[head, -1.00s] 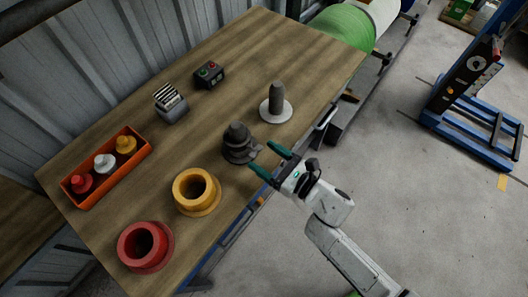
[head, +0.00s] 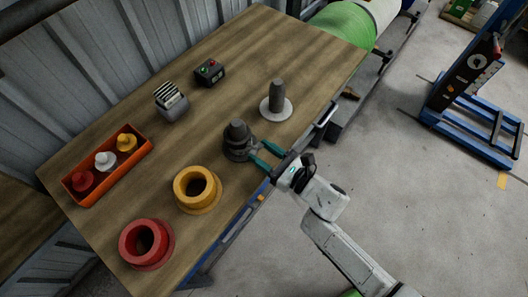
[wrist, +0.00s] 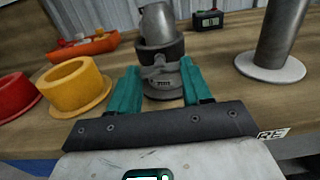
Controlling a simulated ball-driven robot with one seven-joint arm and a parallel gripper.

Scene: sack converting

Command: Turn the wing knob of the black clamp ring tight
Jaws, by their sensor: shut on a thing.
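The black clamp ring (head: 236,153) sits around the lower part of a dark grey stepped post on the wooden table, near its front edge. In the wrist view the clamp ring (wrist: 160,51) shows straight ahead, with its wing knob (wrist: 162,80) facing me. My gripper (head: 257,152) reaches in from the right. Its two teal fingers (wrist: 160,82) stand on either side of the wing knob and are shut on it. The exact finger contact is partly hidden, and the knob is hard to make out in the head view.
A yellow flanged collar (head: 190,203) and a red one (head: 135,262) stand left of the clamp. A grey post on a white disc (head: 266,113) stands behind right. An orange tray (head: 75,198), a card holder (head: 172,108) and a button box (head: 210,70) lie farther back.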

